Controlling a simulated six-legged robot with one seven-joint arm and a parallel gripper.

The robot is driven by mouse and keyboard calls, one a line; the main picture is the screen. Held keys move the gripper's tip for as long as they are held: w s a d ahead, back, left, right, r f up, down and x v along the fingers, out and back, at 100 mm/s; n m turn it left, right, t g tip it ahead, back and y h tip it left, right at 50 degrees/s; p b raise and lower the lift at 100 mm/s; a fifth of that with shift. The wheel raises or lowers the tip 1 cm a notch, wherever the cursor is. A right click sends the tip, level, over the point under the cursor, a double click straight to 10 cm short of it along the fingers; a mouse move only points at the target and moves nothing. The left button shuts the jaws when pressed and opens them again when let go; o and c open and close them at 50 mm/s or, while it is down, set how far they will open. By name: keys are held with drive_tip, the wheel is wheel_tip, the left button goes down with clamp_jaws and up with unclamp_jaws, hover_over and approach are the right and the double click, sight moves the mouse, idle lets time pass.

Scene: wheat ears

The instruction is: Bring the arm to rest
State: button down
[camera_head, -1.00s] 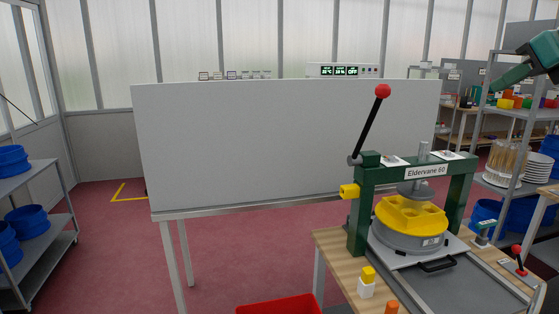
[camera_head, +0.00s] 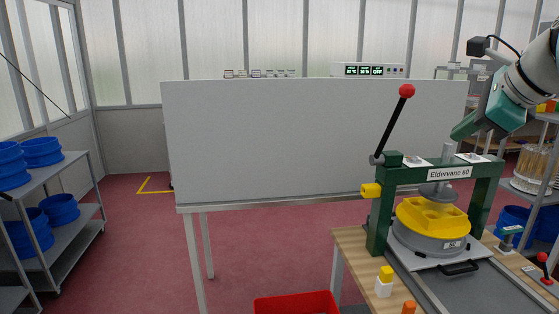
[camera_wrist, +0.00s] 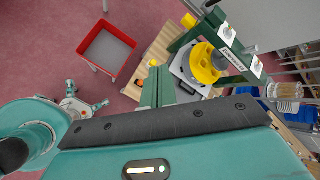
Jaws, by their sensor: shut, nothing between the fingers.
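My gripper (camera_head: 464,128) is teal and hangs in the air at the right of the head view, above the green frame of the press (camera_head: 432,174), with its fingers pointing down and left. The picture cannot show whether it touches the frame, but it looks apart from it. Its fingers (camera_wrist: 157,88) also show in the wrist view, closed together with nothing held. My arm reaches in from the right edge with its elbow out of view.
The press holds a yellow piece (camera_head: 432,214) on a wooden bench (camera_head: 350,245). Its red-knobbed lever (camera_head: 406,91) stands up. A large white panel (camera_head: 300,140) is behind. A red bin (camera_head: 295,303) lies below. Shelves with blue tubs (camera_head: 60,210) stand at left.

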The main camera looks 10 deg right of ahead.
drive_tip(key=s+a+f+n+g, duration=0.1)
drive_tip(key=s+a+f+n, duration=0.3)
drive_tip(key=a+f+n, duration=0.3)
drive_tip(key=s+a+f+n+g, duration=0.1)
drive_tip(key=s+a+f+n, duration=0.4)
drive_tip(key=f, duration=1)
drive_tip(key=s+a+f+n+g+h, duration=0.1)
drive_tip(key=s+a+f+n, duration=0.3)
drive_tip(key=a+f+n, duration=0.6)
drive_tip(key=n, duration=0.3)
drive_tip(key=shift+s+a+f, duration=0.2)
drive_tip(key=shift+s+f, duration=0.05)
drive_tip(key=shift+f, duration=0.15)
drive_tip(key=shift+d, duration=0.2)
